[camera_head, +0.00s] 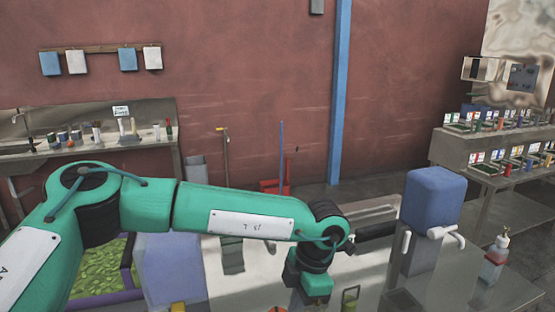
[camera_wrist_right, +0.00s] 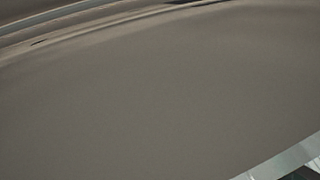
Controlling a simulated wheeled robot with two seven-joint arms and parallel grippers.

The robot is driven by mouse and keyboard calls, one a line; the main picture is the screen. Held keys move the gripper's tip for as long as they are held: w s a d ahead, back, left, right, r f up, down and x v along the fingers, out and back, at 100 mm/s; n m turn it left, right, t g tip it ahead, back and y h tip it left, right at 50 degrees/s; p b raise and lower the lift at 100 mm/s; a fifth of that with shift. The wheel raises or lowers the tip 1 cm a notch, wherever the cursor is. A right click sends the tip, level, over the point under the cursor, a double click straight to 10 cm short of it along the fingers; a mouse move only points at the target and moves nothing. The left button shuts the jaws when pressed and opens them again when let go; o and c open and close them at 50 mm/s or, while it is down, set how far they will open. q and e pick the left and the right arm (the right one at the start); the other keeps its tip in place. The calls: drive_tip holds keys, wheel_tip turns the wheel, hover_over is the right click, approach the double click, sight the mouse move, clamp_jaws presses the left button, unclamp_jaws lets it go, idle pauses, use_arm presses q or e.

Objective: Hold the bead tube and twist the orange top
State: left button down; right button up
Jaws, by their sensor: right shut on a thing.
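My left arm crosses the head view from the left, and its green wrist (camera_head: 312,284) hangs over the pale table near the bottom edge. I cannot make out its fingers or whether they hold anything. My right gripper is not clearly seen in either view. The right wrist view is filled by a blurred grey-brown surface (camera_wrist_right: 150,100), very close, with a pale strip (camera_wrist_right: 290,160) in its lower right corner.
A blue-topped grey device (camera_head: 433,200) with white handles stands right of my left wrist. A pump bottle (camera_head: 495,257) is at the right. A purple-edged bin of green pieces (camera_head: 92,300) is at the lower left. Stocked shelves line the far right.

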use_arm(q)
drive_tip(key=shift+w+a, duration=0.2)
drive_tip(key=shift+w, duration=0.05)
idle(0.7)
drive_tip(key=a+v, duration=0.1)
drive_tip(key=v, duration=0.4)
drive_tip(key=shift+d+r, duration=0.35)
drive_tip(key=shift+r, duration=0.2)
idle(0.4)
